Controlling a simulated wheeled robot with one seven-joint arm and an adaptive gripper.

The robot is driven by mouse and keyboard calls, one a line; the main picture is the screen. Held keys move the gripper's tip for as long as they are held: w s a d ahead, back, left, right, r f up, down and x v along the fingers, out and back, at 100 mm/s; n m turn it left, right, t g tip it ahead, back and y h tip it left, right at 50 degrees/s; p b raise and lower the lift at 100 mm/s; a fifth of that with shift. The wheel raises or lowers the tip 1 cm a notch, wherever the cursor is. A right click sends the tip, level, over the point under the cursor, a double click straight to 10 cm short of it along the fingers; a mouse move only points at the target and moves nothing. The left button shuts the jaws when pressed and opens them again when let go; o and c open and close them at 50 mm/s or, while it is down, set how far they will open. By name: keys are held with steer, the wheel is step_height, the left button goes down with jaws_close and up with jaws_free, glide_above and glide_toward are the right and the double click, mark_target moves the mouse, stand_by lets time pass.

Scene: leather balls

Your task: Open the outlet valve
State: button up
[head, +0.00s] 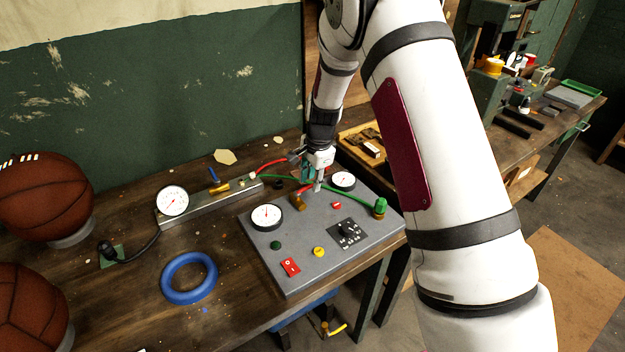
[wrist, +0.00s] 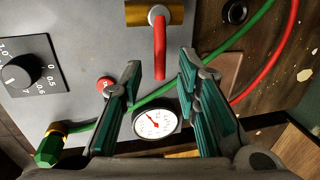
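A brass valve with a red lever (wrist: 160,50) sits on the grey control panel; its brass body (wrist: 135,13) shows at the top of the wrist view, the lever crossing it roughly at right angles. In the head view this valve (head: 298,203) is just below my gripper (head: 311,180). My gripper (wrist: 160,76) is open in the wrist view, with the lever's free end in line with the gap between its green fingers; contact cannot be told. Another brass valve with a blue lever (head: 213,176) is on the metal manifold to the left. No label shows which valve is the outlet.
The grey panel (head: 330,260) carries gauges (head: 267,217), a knob (head: 347,229), a red switch (head: 290,267) and buttons. A green hose (wrist: 245,40) and red hose (wrist: 275,65) run nearby.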

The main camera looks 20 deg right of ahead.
steer(key=shift+f, duration=0.35)
steer(key=shift+c, duration=0.6)
jaws_close()
